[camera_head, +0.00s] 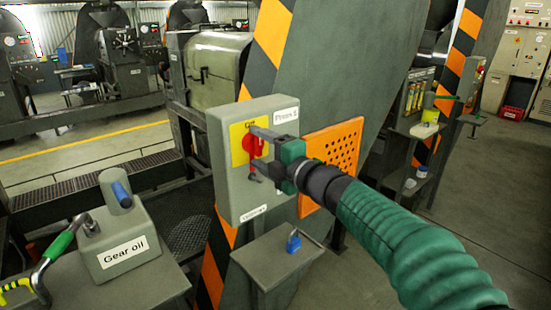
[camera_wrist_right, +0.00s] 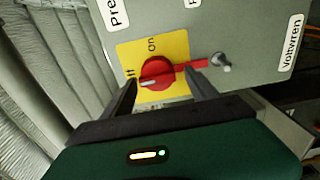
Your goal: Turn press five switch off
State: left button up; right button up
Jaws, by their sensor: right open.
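The press five switch is a red rotary knob (camera_head: 252,146) on a yellow plate (camera_head: 237,157), on the grey box (camera_head: 225,130) labelled "Press 5". In the right wrist view, the red knob (camera_wrist_right: 157,75) sits on the yellow plate (camera_wrist_right: 128,53) marked "On", with part of another word at its left. A red bar runs right from the knob. My right gripper (camera_head: 268,144) is open at the switch; in the wrist view its fingers (camera_wrist_right: 160,92) stand on either side of the knob's lower part. Contact cannot be told. My left gripper is not in view.
A blue padlock (camera_head: 293,242) lies on a small grey stand below the switch box. A striped post rises behind the switch box.

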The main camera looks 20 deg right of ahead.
jog(key=v, duration=1.6)
jog(key=shift+b, duration=0.3)
notch_tip(320, 180, down, 19)
jog(key=w+d+m+g+h+p, duration=0.25)
jog(key=m+g+h, duration=0.35)
jog(key=m, duration=0.9)
jog(key=s+a+f+m+g+p, duration=0.1)
jog(key=s+a+f+m+g, duration=0.2)
jog(key=s+f, duration=0.6)
jog(key=s+a+f+m+g, duration=0.4)
jog(key=s+f+g, duration=0.1)
jog(key=s+f, duration=0.4)
jog(key=shift+s+a+p, duration=0.2)
jog(key=shift+a+p, duration=0.05)
jog(key=shift+p, duration=0.1)
